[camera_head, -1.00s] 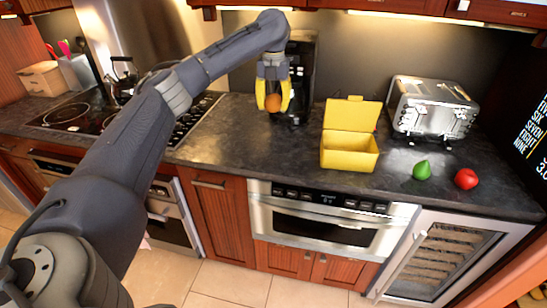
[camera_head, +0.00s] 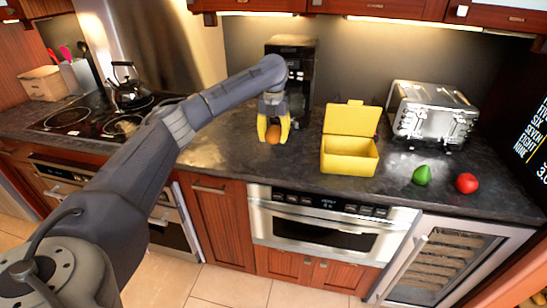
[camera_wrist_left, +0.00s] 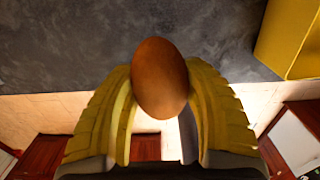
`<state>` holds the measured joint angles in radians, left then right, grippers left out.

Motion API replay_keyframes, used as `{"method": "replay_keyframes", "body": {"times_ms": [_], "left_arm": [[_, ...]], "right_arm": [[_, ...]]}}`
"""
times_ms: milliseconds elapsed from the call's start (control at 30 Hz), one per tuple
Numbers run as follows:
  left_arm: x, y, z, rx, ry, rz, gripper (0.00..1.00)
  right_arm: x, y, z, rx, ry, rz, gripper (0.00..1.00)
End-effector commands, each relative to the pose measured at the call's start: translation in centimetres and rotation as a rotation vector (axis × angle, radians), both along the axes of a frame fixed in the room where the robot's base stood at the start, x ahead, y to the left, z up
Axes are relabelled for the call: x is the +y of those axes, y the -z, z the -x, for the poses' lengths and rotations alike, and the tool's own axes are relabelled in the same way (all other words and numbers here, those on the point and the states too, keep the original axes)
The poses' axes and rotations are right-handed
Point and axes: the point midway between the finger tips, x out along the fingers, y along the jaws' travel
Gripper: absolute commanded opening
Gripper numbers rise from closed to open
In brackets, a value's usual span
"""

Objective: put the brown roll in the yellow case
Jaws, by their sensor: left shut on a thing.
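The wrist view shows the roll (camera_wrist_left: 159,78) as a smooth brown oval held between the fingertips (camera_wrist_left: 160,95). The yellow case (camera_head: 348,157) stands open on the counter to the right of the gripper, its lid raised at the back. A corner of the case (camera_wrist_left: 289,38) shows at the upper right of the wrist view. My right gripper is not in view.
A green pear-like fruit (camera_head: 422,175) and a red fruit (camera_head: 467,183) lie right of the case. A silver toaster (camera_head: 432,112) stands behind them. A dark coffee maker (camera_head: 296,70) stands behind the gripper. Bare dark counter (camera_head: 304,150) lies between gripper and case.

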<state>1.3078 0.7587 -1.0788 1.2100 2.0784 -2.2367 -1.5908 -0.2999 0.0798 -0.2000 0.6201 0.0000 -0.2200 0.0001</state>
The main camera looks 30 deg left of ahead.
Motion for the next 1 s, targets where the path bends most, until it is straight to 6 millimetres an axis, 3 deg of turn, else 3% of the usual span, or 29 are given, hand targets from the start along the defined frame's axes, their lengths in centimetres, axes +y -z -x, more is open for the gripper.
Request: {"method": "replay_keyframes", "body": {"times_ms": [200, 567, 900, 1000], "left_arm": [[0.0, 3.8, 0.0, 0.002, 0.0, 0.001, 0.0], [0.0, 5.6, 0.0, 0.0, 0.001, 0.0, 0.0], [0.0, 9.1, 0.0, 0.001, -0.001, -0.001, 0.0], [0.0, 9.2, 0.0, -0.001, 0.0, 0.0, 0.0]], "right_arm": [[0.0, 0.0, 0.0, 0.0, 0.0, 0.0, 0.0], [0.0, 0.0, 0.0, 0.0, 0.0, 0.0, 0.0], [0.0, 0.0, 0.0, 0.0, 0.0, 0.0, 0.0], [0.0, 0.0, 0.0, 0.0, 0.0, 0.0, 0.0]]}}
